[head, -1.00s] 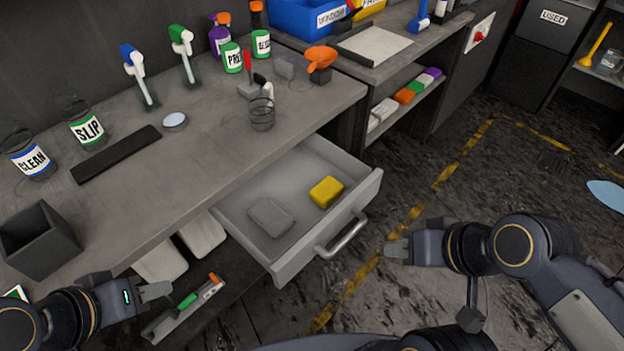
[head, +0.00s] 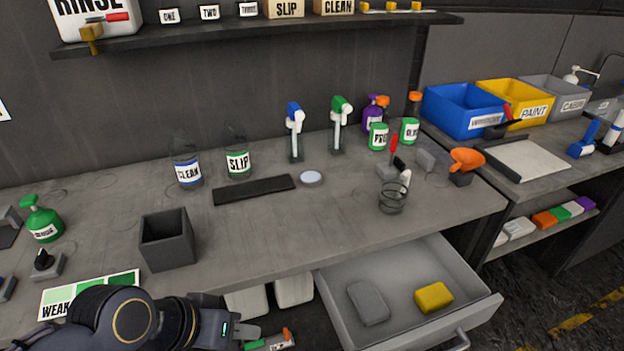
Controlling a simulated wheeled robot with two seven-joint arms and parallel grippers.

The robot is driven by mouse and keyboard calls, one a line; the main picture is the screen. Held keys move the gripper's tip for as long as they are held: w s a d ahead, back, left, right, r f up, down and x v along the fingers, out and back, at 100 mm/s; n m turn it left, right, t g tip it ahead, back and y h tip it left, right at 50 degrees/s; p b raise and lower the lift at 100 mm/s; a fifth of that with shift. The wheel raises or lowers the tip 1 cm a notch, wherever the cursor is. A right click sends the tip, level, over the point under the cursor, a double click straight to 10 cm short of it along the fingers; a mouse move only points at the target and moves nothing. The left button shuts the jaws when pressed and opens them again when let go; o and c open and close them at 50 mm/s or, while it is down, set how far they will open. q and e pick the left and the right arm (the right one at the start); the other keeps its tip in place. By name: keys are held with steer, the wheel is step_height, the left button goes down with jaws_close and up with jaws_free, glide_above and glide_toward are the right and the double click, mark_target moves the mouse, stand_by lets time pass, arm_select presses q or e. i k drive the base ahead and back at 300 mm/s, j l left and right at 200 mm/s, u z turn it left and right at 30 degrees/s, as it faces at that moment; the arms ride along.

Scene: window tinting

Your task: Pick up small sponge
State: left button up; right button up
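In the head view, an open drawer (head: 392,276) under the workbench holds two block-shaped, sponge-like items. One is a yellow block (head: 433,298) on the right. The other is a flatter grey block (head: 368,302) on the left; which one the task calls the small sponge I cannot tell for sure. My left gripper (head: 254,333) is at the bottom, left of the drawer and apart from both blocks. Its fingers are small and partly lost against the things behind them. My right gripper is out of the picture.
The workbench (head: 330,215) spans the middle, its front edge above the drawer. On it stand a dark square bin (head: 166,240), a black strip (head: 254,189), a wire holder (head: 393,197) and several bottles. White containers (head: 294,290) sit below the bench, left of the drawer.

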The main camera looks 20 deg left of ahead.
mark_target(431, 298)
steer(key=i+l+u, duration=0.1)
steer(key=l+u, duration=0.65)
steer(key=l, duration=0.25)
steer(key=l+u, duration=0.4)
steer(key=l, duration=0.15)
steer(key=i, duration=0.05)
